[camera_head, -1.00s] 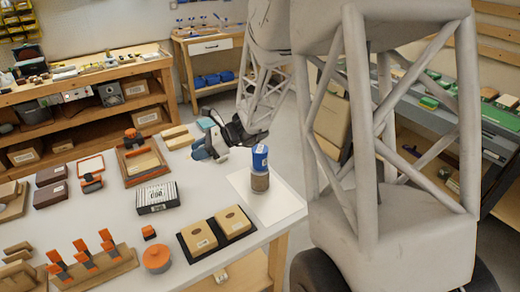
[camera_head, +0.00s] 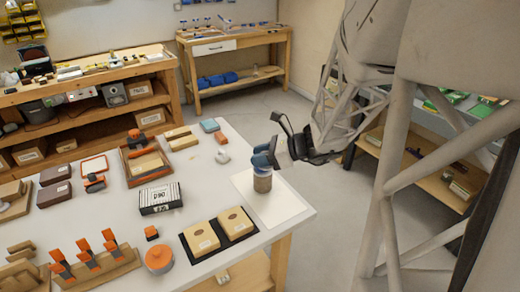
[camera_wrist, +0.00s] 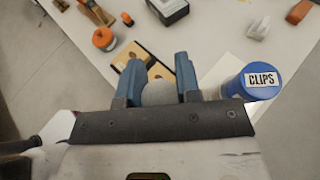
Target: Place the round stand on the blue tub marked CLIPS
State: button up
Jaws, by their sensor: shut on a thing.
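The blue tub marked CLIPS (camera_wrist: 235,83) is right of my fingers in the wrist view, its label facing up. My gripper (camera_wrist: 159,62) is shut on a grey rounded piece, the round stand (camera_wrist: 160,93), held between the two blue fingers. The stand is left of the tub and apart from it in that view.
The white sheet (camera_head: 285,210) lies at the table corner. Two tan boxes on a dark tray (camera_head: 218,235) lie in front. A black-and-white box (camera_head: 160,198), an orange round jar (camera_head: 159,258) and a small white object (camera_head: 222,156) stand leftward.

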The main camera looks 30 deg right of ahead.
jog(key=shift+s+d+r+m+t+h, duration=0.1)
jog(key=shift+s+d+m+t+h, duration=0.2)
jog(key=shift+s, duration=0.45)
jog(key=shift+s+d+m+t, duration=0.1)
jog(key=shift+s+d, duration=0.25)
jog(key=shift+s, duration=0.35)
jog(key=shift+w, duration=0.1)
jog(key=w+d, duration=0.2)
jog(key=w, duration=0.3)
jog(key=w+d+f, duration=0.1)
jog(key=w, duration=0.4)
jog(key=w+d, duration=0.2)
jog(key=w, duration=0.2)
jog(key=shift+w+d+f, duration=0.25)
jog(key=shift+w+d, duration=0.1)
jog(key=shift+w, duration=0.05)
jog(key=shift+f, duration=1.75)
jog(key=shift+f, duration=0.1)
jog(key=o, duration=0.9)
